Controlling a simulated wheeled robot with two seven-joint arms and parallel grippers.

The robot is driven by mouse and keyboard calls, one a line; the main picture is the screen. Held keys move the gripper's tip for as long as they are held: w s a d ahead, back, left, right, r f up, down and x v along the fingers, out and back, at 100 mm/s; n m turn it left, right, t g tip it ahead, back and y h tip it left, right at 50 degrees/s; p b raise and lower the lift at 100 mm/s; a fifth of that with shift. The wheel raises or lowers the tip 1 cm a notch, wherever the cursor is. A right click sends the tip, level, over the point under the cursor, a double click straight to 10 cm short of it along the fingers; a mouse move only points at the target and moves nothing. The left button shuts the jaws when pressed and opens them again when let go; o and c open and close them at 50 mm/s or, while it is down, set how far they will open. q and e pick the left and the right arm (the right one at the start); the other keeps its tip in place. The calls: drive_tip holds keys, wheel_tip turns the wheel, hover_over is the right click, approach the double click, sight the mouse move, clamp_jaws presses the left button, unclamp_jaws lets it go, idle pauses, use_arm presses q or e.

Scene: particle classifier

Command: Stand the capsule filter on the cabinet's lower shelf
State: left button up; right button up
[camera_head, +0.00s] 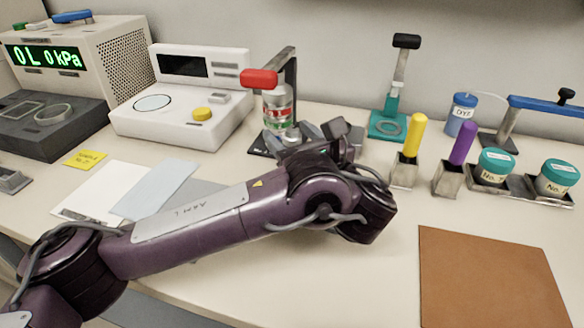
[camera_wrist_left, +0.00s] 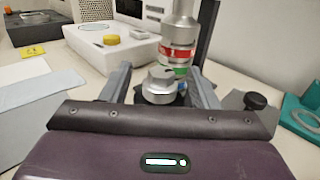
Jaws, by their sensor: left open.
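A silvery cylinder with red, white and green bands (camera_head: 277,103), which looks like the capsule filter, stands upright in a dark stand with a red handle (camera_head: 259,79). It also shows at the top of the left wrist view (camera_wrist_left: 178,45), with a round metal fitting (camera_wrist_left: 158,84) at its lower end. My left gripper (camera_head: 298,133) is open at the foot of the stand. In the left wrist view its two fingers (camera_wrist_left: 160,84) lie on either side of the fitting, with gaps visible. My right gripper and the cabinet are not in view.
A white instrument (camera_head: 180,112) and a pressure readout box (camera_head: 75,60) stand at left. A teal stand (camera_head: 390,122), yellow and purple handled tools, and teal-lidded jars (camera_head: 558,178) are at right. A brown mat (camera_head: 490,280) lies bare at front right.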

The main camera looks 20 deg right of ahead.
use_arm(q)
clamp_jaws()
idle(0.3)
drive_tip(key=shift+r, duration=0.15)
